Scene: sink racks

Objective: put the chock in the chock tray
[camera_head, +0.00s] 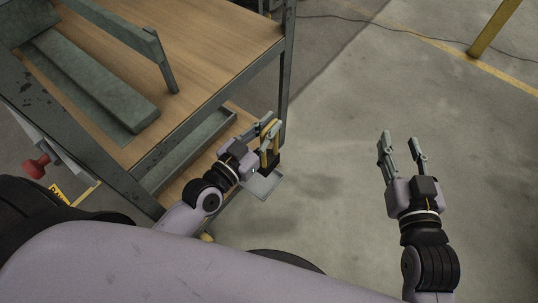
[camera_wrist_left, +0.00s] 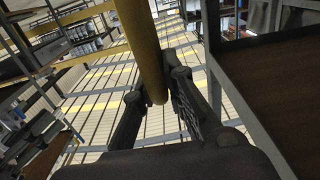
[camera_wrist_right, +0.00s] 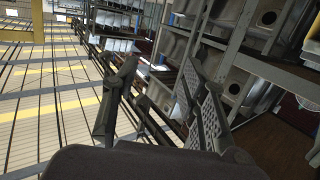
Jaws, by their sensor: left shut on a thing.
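My left gripper (camera_head: 271,123) is shut on the yellow upright part of the chock (camera_head: 268,160), beside the cart's near right corner post. The chock's dark lower part shows below the fingers in the head view. In the left wrist view the yellow bar (camera_wrist_left: 142,50) stands between the two fingers. My right gripper (camera_head: 399,137) is open and empty over bare floor at the right.
A cart (camera_head: 215,45) with a wooden top, grey metal frame and lower shelf stands at the left. Its corner post (camera_head: 287,75) is close to my left gripper. A red knob (camera_head: 37,166) sticks out at the far left. The concrete floor at the right is clear, with a yellow post (camera_head: 495,28) far back.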

